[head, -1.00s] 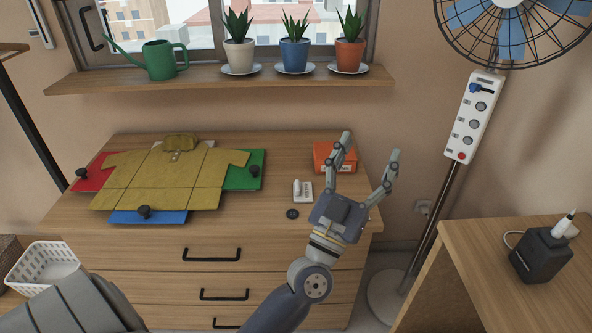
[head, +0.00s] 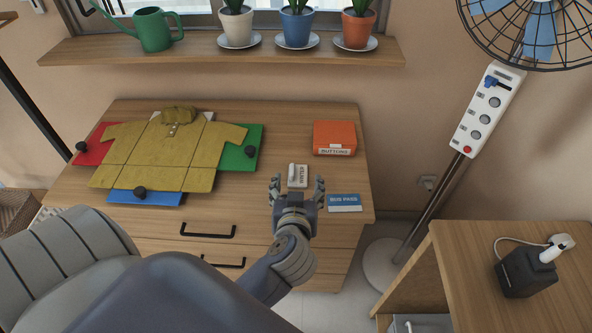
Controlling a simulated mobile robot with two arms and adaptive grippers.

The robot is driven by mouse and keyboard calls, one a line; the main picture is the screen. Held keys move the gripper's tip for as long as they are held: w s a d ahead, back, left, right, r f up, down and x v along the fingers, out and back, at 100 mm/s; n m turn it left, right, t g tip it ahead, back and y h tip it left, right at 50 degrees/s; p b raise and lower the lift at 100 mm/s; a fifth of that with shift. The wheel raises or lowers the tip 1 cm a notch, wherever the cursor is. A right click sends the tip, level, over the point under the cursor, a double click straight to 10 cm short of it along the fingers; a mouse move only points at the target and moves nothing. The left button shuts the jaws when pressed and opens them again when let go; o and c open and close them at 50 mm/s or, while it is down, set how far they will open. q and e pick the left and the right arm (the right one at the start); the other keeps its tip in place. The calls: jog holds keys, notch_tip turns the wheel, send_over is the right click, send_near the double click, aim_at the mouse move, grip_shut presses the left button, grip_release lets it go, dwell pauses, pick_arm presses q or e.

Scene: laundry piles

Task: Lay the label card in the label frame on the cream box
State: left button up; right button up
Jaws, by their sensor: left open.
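A small white card (head: 303,178) with dark printing lies on the dresser top (head: 345,177), with a white upright piece on its left part. It looks like the label card; its print is too small to read surely. My left gripper (head: 297,184) is open, its fingers spread to either side of the card's near edge, and nothing is seen between them. I cannot make out a cream box or an empty label frame. An orange-red box (head: 333,132) at the back right carries a label reading BUTTONS. My right gripper is not in view.
A blue and white card (head: 344,203) reading BUS PASS lies right of my gripper. A folded mustard shirt (head: 170,155) lies on coloured panels with black knobs at the left. A side table (head: 460,262) with a black charger stands at right, beside the fan's pole.

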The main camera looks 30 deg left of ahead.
aim_at(298, 179)
pick_arm(q)
jog(key=x, duration=0.3)
jog(key=shift+w+a+f, duration=0.1)
jog(key=shift+w, duration=0.1)
jog(key=x, duration=0.2)
jog(key=b+x, duration=0.1)
jog(key=x, duration=0.2)
jog(key=shift+f, duration=0.4)
jog(key=shift+s, duration=0.1)
jog(key=c, duration=1)
jog(key=shift+o, duration=0.2)
jog(key=shift+r, duration=0.1)
jog(key=shift+r, duration=0.45)
jog(key=r, duration=0.1)
jog(key=r+p, duration=0.1)
jog(key=shift+s+r, duration=0.3)
jog(key=s+d+r, duration=0.1)
jog(key=s+d, duration=0.2)
jog(key=s, duration=0.4)
jog(key=s+d+r, duration=0.1)
jog(key=s+d, duration=0.2)
jog(key=s, duration=0.4)
jog(key=w+d+r+p, duration=0.1)
jog(key=w+d+r, duration=0.1)
jog(key=r, duration=0.3)
jog(key=w+d+r+p, duration=0.1)
jog(key=w+d+r, duration=0.1)
jog(key=d+r, duration=0.2)
jog(key=shift+w+r+h, duration=0.3)
jog(key=shift+r, duration=0.65)
